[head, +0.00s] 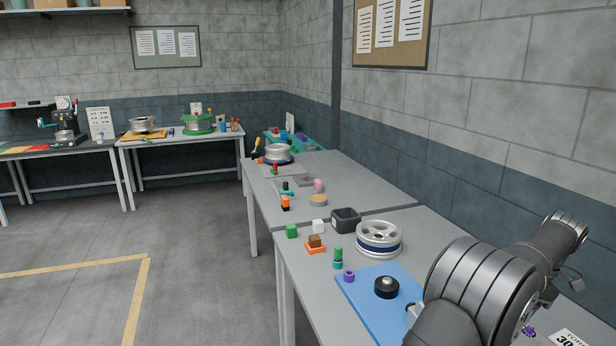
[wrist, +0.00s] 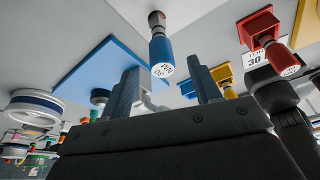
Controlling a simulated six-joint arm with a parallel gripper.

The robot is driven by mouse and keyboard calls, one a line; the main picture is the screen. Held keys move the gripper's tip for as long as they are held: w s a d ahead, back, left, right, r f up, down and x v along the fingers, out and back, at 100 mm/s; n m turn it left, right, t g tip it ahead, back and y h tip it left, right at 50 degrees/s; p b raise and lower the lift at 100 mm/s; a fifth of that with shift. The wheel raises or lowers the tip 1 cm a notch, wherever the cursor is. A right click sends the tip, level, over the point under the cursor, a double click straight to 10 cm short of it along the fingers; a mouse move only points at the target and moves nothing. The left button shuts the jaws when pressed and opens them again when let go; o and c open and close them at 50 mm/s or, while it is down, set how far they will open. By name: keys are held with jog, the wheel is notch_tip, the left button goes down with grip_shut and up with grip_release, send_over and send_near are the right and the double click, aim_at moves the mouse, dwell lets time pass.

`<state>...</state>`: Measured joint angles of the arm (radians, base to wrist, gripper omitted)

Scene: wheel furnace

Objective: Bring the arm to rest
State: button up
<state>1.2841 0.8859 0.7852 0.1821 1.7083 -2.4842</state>
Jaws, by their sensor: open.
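My gripper (wrist: 165,78) shows in the wrist view with its two dark fingers spread apart. It is open, and I see nothing clamped in it. A blue-handled tool (wrist: 159,45) with a white end marked 30 NM appears between and beyond the fingertips; how far off it is I cannot tell. In the head view my arm fills the lower right, and the fingers cannot be made out there.
A blue mat (head: 366,314) with a black round part (head: 387,287) lies by my arm. A silver wheel (head: 379,238) and a dark bin (head: 345,219) stand behind it. Red (wrist: 264,27) and yellow (wrist: 225,80) tools stand right of the blue one. The floor at left is clear.

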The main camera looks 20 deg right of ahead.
jog(key=x, duration=0.6)
jog(key=shift+a+f, duration=0.1)
jog(key=shift+f, duration=0.2)
jog(key=m, duration=0.2)
jog(key=m+t, duration=0.1)
jog(key=m, duration=0.1)
jog(key=shift+s+r+m+h, duration=0.1)
jog(key=shift+s+m+h, duration=0.05)
jog(key=shift+m+h, duration=0.25)
jog(key=m, duration=0.2)
jog(key=m+t+h, duration=0.1)
jog(key=m, duration=0.1)
jog(key=shift+s+a+m, duration=0.1)
jog(key=shift+a+m, duration=0.1)
jog(key=shift+m, duration=0.2)
